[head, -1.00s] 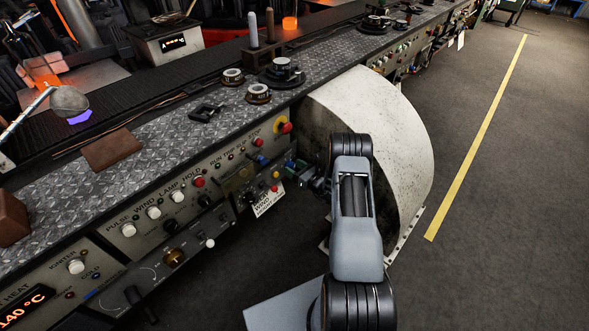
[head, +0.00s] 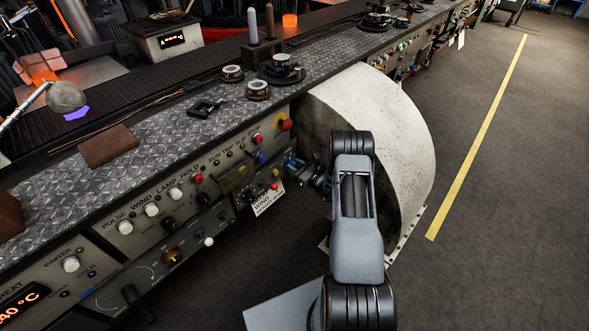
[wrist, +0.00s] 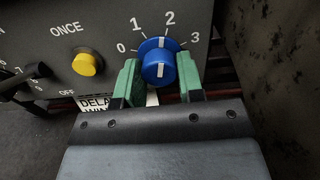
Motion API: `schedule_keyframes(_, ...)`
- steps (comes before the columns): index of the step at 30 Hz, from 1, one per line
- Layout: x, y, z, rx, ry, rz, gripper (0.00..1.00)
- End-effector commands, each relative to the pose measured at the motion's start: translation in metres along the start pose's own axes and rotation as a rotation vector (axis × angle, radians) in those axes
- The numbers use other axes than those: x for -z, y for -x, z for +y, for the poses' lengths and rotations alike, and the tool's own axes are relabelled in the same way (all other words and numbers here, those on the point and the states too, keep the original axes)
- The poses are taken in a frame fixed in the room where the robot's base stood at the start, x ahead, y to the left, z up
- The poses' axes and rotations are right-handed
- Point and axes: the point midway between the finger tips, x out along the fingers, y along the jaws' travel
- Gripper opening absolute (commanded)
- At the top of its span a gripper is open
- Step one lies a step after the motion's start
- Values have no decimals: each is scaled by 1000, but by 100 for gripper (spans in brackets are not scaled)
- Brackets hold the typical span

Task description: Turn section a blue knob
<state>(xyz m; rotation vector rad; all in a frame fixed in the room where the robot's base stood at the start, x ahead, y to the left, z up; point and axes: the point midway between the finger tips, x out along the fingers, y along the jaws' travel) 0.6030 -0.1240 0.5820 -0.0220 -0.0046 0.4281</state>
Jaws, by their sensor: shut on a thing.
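The blue knob (wrist: 158,62) is on a dark panel in the wrist view, with a dial marked 0, 1, 2 and 3 around it. A white line runs down its face and stands close to upright. My gripper (wrist: 157,88) has green fingertips, one on each side of the knob, and is shut on it. In the head view my gripper (head: 304,170) reaches left to the panel's right end. The knob is mostly hidden there by the fingers.
A yellow button (wrist: 87,62) marked ONCE is left of the knob, with a black lever beyond it. A white curved guard (head: 400,130) stands close behind my arm. A white tag (head: 268,198) hangs below the panel. Open floor lies to the right.

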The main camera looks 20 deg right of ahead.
Motion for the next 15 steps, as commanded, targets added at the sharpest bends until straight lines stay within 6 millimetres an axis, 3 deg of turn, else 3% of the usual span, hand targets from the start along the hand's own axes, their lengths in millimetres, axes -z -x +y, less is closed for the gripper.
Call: schedule_keyframes(15,4,0,0,0,420,-1,11)
